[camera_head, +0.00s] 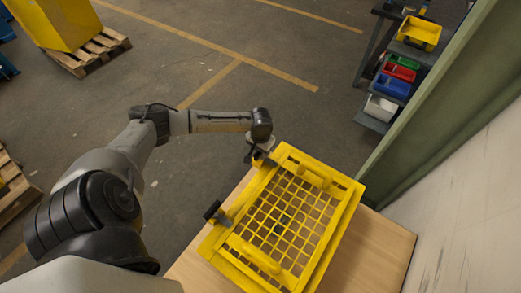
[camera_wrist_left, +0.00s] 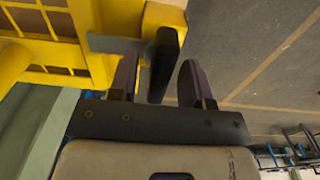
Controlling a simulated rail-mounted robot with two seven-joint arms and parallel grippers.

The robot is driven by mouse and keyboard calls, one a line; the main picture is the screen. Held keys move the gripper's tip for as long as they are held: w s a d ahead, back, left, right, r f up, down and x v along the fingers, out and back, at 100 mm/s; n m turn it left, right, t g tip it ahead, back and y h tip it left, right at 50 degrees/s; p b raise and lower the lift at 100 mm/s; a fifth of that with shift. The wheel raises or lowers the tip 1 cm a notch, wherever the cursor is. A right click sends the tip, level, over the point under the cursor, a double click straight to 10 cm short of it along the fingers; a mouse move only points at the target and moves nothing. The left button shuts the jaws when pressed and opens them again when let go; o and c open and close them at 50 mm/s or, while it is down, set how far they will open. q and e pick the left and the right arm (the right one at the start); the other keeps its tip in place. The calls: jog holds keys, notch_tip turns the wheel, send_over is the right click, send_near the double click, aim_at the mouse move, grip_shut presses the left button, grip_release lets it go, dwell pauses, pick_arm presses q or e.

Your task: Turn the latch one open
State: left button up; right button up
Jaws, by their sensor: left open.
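A yellow guard with a grid lid (camera_head: 283,222) sits on a wooden table (camera_head: 391,240). One latch with a black knob (camera_head: 214,212) sticks out from the guard's near left side. Another latch, with a dark handle (camera_wrist_left: 165,58) on a grey metal plate, is at the guard's edge in the left wrist view. My left gripper (camera_head: 257,156) is at the guard's upper left corner. In the left wrist view the gripper (camera_wrist_left: 158,68) is open, with the dark handle between its two fingers. Contact cannot be told. No label shows which latch is number one.
Two yellow handles (camera_head: 262,258) rise from the lid. A green-framed wall (camera_head: 432,110) stands close on the right. A rack with coloured bins (camera_head: 394,87) is at the upper right. Open grey floor lies left of the table.

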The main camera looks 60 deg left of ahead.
pick_arm(q)
grip_shut()
dwell(0.3)
